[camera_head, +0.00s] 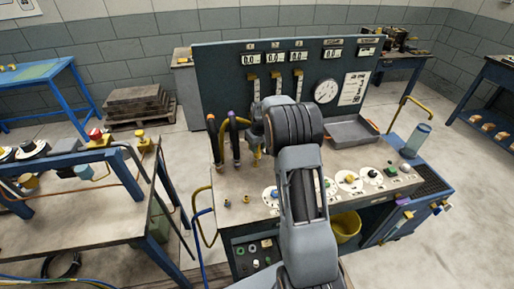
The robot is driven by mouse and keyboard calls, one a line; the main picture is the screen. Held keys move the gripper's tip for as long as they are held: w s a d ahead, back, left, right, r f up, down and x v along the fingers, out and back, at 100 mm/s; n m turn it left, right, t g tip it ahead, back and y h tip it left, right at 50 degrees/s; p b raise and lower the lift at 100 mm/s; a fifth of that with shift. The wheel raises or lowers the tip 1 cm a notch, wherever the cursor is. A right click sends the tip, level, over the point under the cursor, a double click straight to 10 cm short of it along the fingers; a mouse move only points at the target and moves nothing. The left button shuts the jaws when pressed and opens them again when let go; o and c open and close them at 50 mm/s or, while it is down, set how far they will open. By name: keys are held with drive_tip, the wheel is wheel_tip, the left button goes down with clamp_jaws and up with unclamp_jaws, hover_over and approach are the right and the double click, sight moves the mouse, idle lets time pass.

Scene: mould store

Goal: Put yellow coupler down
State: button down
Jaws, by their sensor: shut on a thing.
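My gripper (257,147) hangs from the wrist over the back left of the workbench (240,183). It is small in the picture and partly covered by my arm. It is shut on the yellow coupler (257,158), of which only a little yellow shows under the jaws. I cannot tell whether the coupler touches the bench top. Dark hoses with an orange end (211,119) and a purple end (231,116) stand just left of my gripper. On the right of the bench are round white plates, one with a yellow centre (350,179).
A gauge panel (225,75) rises behind the bench. A grey tray (352,131) and a blue-grey bottle (416,139) stand at the right. Two small brass-coloured pieces (246,199) lie at the front left. A yellow bucket (346,227) is below the bench. My arm hides the bench's middle.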

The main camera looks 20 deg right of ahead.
drive_tip(key=shift+f, duration=0.65)
drive_tip(key=c, duration=1.3)
unclamp_jaws()
drive_tip(key=shift+f, duration=0.2)
drive_tip(key=o, duration=0.4)
drive_tip(key=shift+r, duration=0.1)
drive_tip(key=shift+o, duration=0.2)
